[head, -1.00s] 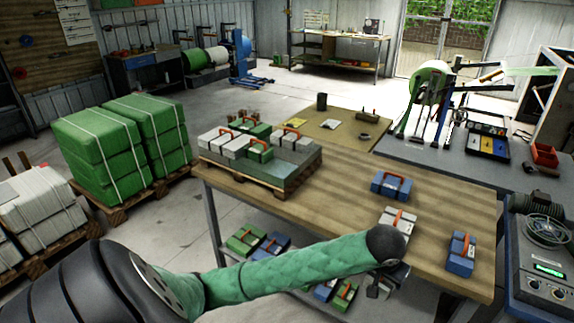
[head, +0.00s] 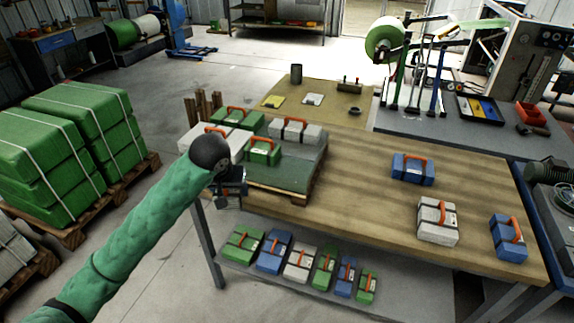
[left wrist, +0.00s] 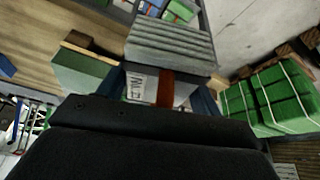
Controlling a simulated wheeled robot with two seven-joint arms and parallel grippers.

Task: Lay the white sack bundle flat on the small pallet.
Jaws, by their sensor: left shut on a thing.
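My left gripper (head: 230,188) is at the front left corner of the small pallet (head: 303,201), near the table edge. It is shut on a greyish-white sack bundle with an orange handle and a label; the bundle (left wrist: 170,47) fills the upper middle of the left wrist view and is mostly hidden in the head view. The pallet bears a grey-green layer (head: 285,176). On it lie a white bundle (head: 290,131), two green bundles (head: 262,150) and, partly behind my gripper, more white (head: 190,140). The layer's front right part is bare. My right gripper is not in view.
A blue bundle (head: 413,172), a white bundle (head: 437,222) and another blue bundle (head: 508,240) lie on the table's right side. Several bundles sit on the lower shelf (head: 410,290). Large green stacks (head: 60,140) stand on a floor pallet at the left.

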